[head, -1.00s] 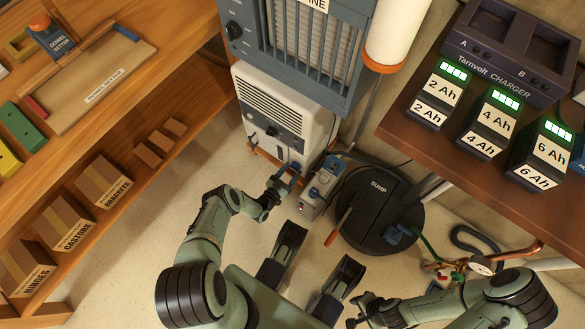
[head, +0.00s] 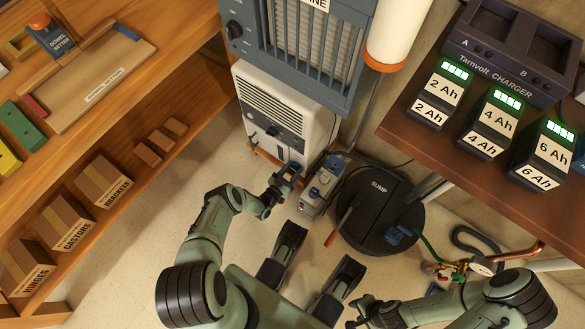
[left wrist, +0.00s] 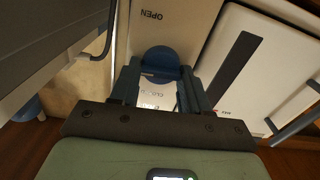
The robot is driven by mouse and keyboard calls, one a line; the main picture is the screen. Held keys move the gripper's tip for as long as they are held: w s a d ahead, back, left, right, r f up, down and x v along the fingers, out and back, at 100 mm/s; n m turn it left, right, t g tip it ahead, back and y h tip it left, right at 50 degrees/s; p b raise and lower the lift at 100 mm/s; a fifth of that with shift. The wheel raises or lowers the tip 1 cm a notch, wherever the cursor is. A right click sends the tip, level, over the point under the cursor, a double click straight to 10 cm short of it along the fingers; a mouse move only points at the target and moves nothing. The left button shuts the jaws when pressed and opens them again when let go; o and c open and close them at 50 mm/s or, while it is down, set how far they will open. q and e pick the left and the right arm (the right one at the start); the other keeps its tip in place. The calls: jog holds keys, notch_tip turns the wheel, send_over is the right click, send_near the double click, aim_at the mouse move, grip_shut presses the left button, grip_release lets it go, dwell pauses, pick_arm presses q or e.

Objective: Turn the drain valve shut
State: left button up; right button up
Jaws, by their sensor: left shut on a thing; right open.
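The drain valve's blue round handle (left wrist: 160,62) shows in the left wrist view, on a pale panel. An upside-down OPEN label (left wrist: 152,15) is above it, and a second, partly hidden label (left wrist: 150,93) shows below it. My left gripper (left wrist: 158,80) is shut on the handle, with a dark finger on each side. In the head view my left gripper (head: 288,172) is at the low front of the white cabinet unit (head: 285,112), where it hides most of the valve. My right gripper (head: 358,312) is open and apart from everything, at the bottom of the picture.
A grey box with blue parts (head: 320,187) stands close right of my left gripper. A black SUMP lid (head: 380,215) lies beyond it. A wooden shelf (head: 145,190) is on the left and a bench with batteries (head: 410,128) on the right.

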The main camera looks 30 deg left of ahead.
pick_arm(q)
jog(key=shift+a+f+n, duration=0.1)
jog(key=shift+a+n, duration=0.05)
jog(key=shift+n, duration=4.15)
jog(key=shift+a+f+n, duration=0.1)
jog(key=shift+n, duration=4.2)
jog(key=o, duration=0.8)
jog(key=shift+c, duration=0.2)
jog(key=s+p, duration=0.3)
jog(key=s, duration=1)
jog(key=shift+s+a, duration=0.2)
jog(key=shift+a, duration=0.25)
pick_arm(e)
jog(key=w+r+t, duration=0.2)
jog(key=w+r, duration=0.1)
jog(key=w, duration=0.3)
jog(key=shift+a+r, duration=0.25)
jog(key=shift+a, duration=0.15)
